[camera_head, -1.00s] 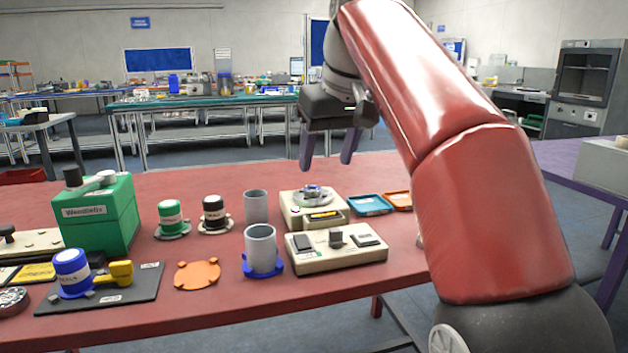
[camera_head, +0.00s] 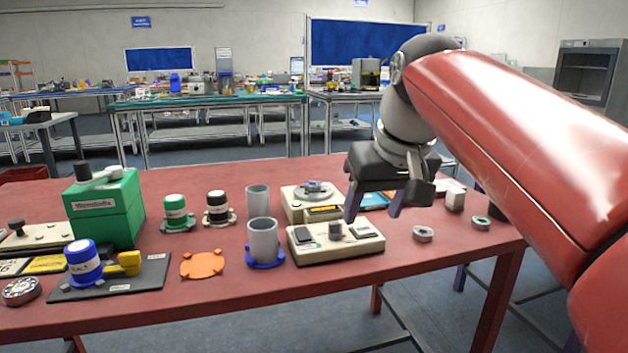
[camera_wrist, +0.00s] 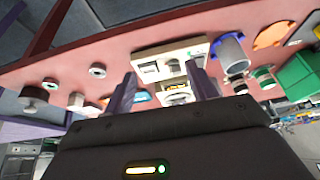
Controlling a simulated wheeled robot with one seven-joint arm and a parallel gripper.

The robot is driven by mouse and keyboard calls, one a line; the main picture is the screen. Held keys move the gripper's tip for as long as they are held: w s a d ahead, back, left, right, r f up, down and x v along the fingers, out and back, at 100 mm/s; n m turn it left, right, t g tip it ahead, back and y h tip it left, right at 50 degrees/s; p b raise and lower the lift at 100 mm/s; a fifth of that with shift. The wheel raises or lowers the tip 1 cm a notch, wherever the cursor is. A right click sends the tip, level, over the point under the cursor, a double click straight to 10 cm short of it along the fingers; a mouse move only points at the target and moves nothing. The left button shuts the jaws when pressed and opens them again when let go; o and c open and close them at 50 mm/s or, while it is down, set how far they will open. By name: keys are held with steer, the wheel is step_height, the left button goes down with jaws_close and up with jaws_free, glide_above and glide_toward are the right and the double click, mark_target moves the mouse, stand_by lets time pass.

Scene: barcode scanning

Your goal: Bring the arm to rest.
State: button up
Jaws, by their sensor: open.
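My gripper (camera_head: 373,207) hangs above the right part of the red table (camera_head: 330,310) in the head view, with its two fingers apart and nothing between them. In the wrist view the purple fingers (camera_wrist: 163,92) stand spread, with the table behind them. The gripper hides part of the blue and orange trays behind it. A beige device with a grey knob (camera_head: 335,243) lies just left of and below the fingertips in the head view. My red arm comes in from the right side.
A grey cup in a blue holder (camera_head: 263,243), a scale-like device (camera_head: 312,203) and a green box (camera_head: 105,210) stand on the table. Small round rings (camera_head: 423,234) and a white block (camera_head: 455,197) sit near the right end. The orange disc (camera_head: 202,265) lies near the front edge.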

steer(key=s+d+f+m, duration=0.1)
steer(key=s+d+f, duration=0.2)
steer(key=s+f, duration=0.5)
steer(key=s+d+f+m+h, duration=0.1)
steer(key=s+d+f+m, duration=0.1)
steer(key=s+f, duration=0.6)
step_height(320, 180, down, 7)
steer(key=shift+d+r+t+h, duration=0.1)
steer(key=shift+d+t+h, duration=0.25)
steer(key=shift+d, duration=0.4)
